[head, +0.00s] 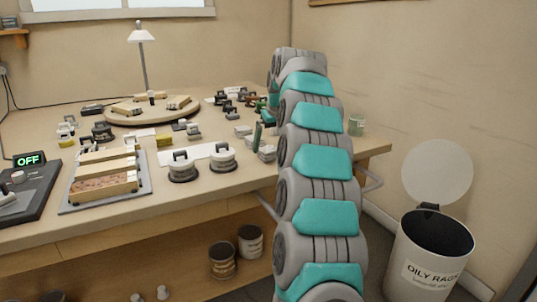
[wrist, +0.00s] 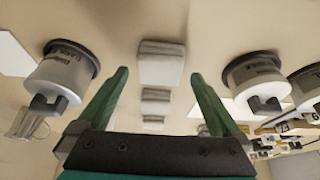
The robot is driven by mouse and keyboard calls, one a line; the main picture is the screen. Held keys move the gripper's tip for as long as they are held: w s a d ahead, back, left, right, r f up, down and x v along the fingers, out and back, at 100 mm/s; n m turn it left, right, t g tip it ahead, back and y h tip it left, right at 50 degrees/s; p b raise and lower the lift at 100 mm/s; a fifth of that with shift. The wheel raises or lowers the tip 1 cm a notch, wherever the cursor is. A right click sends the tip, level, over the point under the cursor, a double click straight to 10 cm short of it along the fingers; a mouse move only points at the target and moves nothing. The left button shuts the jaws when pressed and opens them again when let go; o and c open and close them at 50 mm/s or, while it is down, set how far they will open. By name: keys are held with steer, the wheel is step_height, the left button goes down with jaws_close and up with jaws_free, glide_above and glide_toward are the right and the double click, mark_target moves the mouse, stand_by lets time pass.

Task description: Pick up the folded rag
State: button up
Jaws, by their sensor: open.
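Several folded grey rags lie in a row on the bench. In the head view the folded rags (head: 266,153) lie near the right front part of the bench, partly hidden by my arm. My gripper (wrist: 159,74) is open, its two green fingers apart with nothing held. In the head view a green finger (head: 258,136) shows just beside the rags. Whether it touches one cannot be told.
A glass jar (head: 356,125) stands at the bench's right end. An open bin marked OILY RAGS (head: 432,268) stands on the floor at right. A round wooden turntable (head: 125,118) is further back.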

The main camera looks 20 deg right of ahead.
steer(key=shift+w+f, duration=0.25)
steer(key=shift+f, duration=0.3)
steer(key=c, duration=1.3)
steer(key=shift+r, duration=0.1)
steer(key=shift+r, duration=1.65)
steer(key=s+d, duration=0.2)
steer(key=s, duration=0.3)
steer(key=s+d+r+b, duration=0.1)
steer(key=s, duration=0.4)
steer(key=s+d+b, duration=0.1)
steer(key=s+d, duration=0.1)
steer(key=s, duration=0.3)
steer(key=shift+d+r, duration=0.25)
steer(key=shift+d, duration=0.05)
